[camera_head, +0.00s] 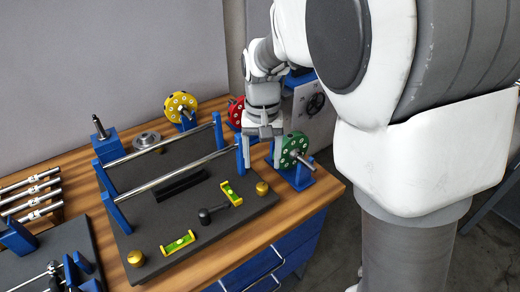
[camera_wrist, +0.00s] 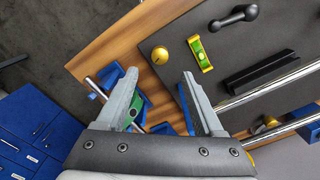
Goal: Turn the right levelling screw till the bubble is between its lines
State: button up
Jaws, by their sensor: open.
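The right levelling screw, a round brass knob (camera_head: 262,188), sits at the right front corner of the dark base plate (camera_head: 150,222). It also shows in the wrist view (camera_wrist: 160,54), just beyond my fingertips. A yellow-framed green level (camera_head: 231,192) lies beside it, also in the wrist view (camera_wrist: 199,54). A second level (camera_head: 178,243) lies near the left brass screw (camera_head: 136,258). The bubbles are too small to place against their lines. My gripper (camera_head: 261,153) is open and empty, above and behind the right screw; its fingers spread wide in the wrist view (camera_wrist: 160,74).
A green disc (camera_head: 294,150) on a blue stand is close by my gripper's right finger. Two steel rails (camera_head: 175,178) on blue posts cross the plate behind. A black handle (camera_head: 213,213) lies between the levels. The table's front edge is near the screw.

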aim_at(262, 187)
notch_tip(262, 187, down, 9)
jog(key=shift+r+b, duration=0.1)
jog(key=shift+b, duration=0.5)
grip_shut()
